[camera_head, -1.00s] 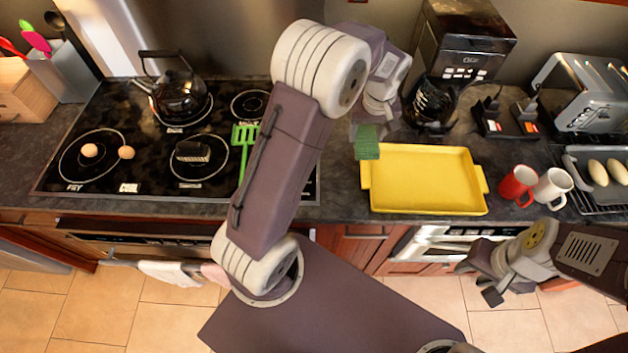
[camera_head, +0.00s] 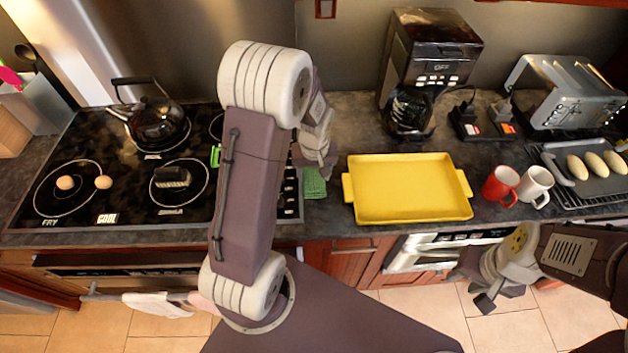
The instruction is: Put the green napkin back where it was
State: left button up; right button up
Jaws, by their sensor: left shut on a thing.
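The green napkin (camera_head: 315,183) is between the stove and the yellow tray, over the dark countertop. My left gripper (camera_head: 316,165) points down at it and is shut on its far edge; the fingertips are partly hidden by the wrist. I cannot tell whether the napkin touches the counter. My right gripper (camera_head: 487,295) hangs at the lower right, in front of the counter and away from the napkin. Its finger gap does not show clearly.
The yellow tray (camera_head: 408,210) is just right of the napkin. The stove (camera_head: 130,215) with a kettle (camera_head: 157,122) is to the left. A coffee maker (camera_head: 428,65) stands behind, and a red mug (camera_head: 500,186) and white mug (camera_head: 536,184) stand right of the tray.

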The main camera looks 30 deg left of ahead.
aim_at(314, 178)
pick_arm(q)
notch_tip(314, 178, down, 3)
jog(key=shift+s+f, duration=0.1)
jog(key=shift+s, duration=0.05)
jog(key=shift+w+f, duration=0.2)
jog(key=shift+f, duration=0.25)
jog(key=shift+s+f, duration=0.1)
jog(key=shift+f, duration=0.05)
jog(key=o, duration=1.3)
jog(key=r, duration=0.4)
jog(key=s+r, duration=0.1)
jog(key=r, duration=0.3)
jog(key=d+r, duration=0.1)
jog(key=r, duration=0.3)
jog(key=shift+s+r+p, duration=0.15)
jog(key=shift+s+p, duration=0.1)
jog(key=shift+p, duration=0.05)
jog(key=shift+s+d+f+m+h, duration=0.2)
jog(key=shift+s+d+f+m, duration=0.35)
jog(key=shift+s+d+m, duration=0.9)
jog(key=shift+s+d+f+m+h, duration=0.2)
jog(key=shift+s+d+f+m, duration=0.4)
jog(key=shift+s, duration=1.6)
jog(key=shift+s+d+f+m+h, duration=0.2)
jog(key=shift+s+d+f+m, duration=0.25)
jog(key=shift+s+d+m, duration=1.05)
